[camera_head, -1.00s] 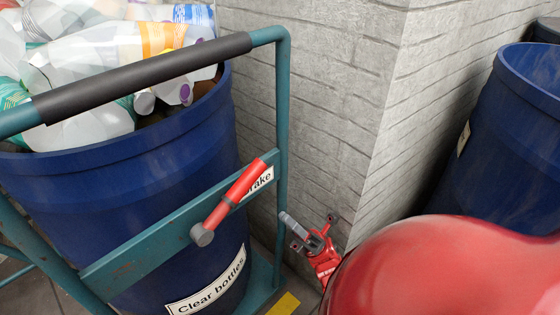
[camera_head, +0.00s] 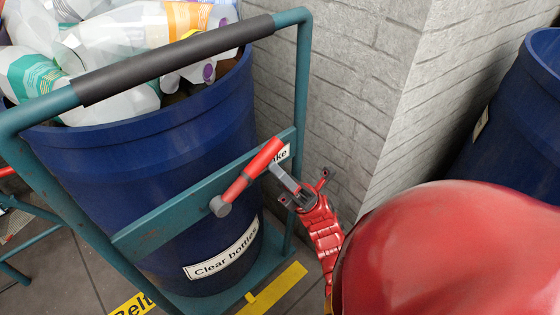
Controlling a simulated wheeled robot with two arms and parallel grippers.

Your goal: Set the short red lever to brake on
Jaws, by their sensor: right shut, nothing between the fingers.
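The short red lever (camera_head: 262,158) sits on the teal crossbar of the cart (camera_head: 135,240). It slants up to the right from its grey pivot end (camera_head: 219,207), with a dark band partway along. A white label (camera_head: 284,153), mostly hidden behind the lever, shows only "ke". My right gripper (camera_head: 276,170) is shut and empty, with its grey fingertips right beside the lever's upper half, on its right side. I cannot tell whether they touch it. My left gripper is not in view.
A blue barrel (camera_head: 150,170) marked "Clear bottles" stands in the cart, full of plastic bottles (camera_head: 125,40). The cart's dark-gripped push bar (camera_head: 170,58) runs above the lever. A grey brick wall corner (camera_head: 390,100) is close on the right, with another blue barrel (camera_head: 520,130) beyond.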

